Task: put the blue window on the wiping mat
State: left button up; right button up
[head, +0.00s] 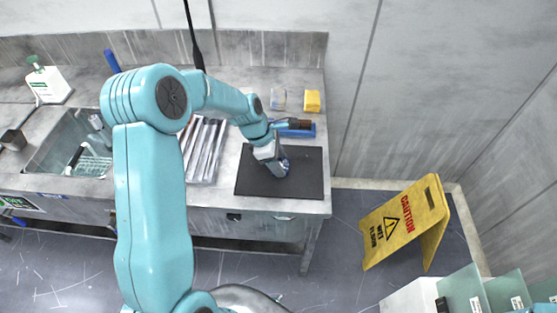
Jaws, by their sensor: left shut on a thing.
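The wiping mat (308,183) is a dark, flat rectangle near the right end of the grey bench. My left gripper (281,168) is over the left-middle part of the mat, pointing down. It is shut on a small bluish piece, the blue window (286,164), mostly hidden by the jaws. I cannot tell whether the window touches the mat or is just above it. My right gripper is not in view.
A blue tray (300,132) with a brown-topped item lies behind the mat. A yellow sponge-like block (312,101) is farther back. A ribbed metal tray (204,152) and a sink (58,146) are to the left. A yellow caution sign (405,222) stands on the floor.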

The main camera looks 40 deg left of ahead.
pick_arm(q)
jog(key=shift+f, duration=0.15)
jog(key=o, duration=1.1)
jog(key=shift+f, duration=0.1)
jog(key=v, duration=1.2)
jog(key=shift+r+b, duration=0.25)
jog(key=shift+b, duration=0.1)
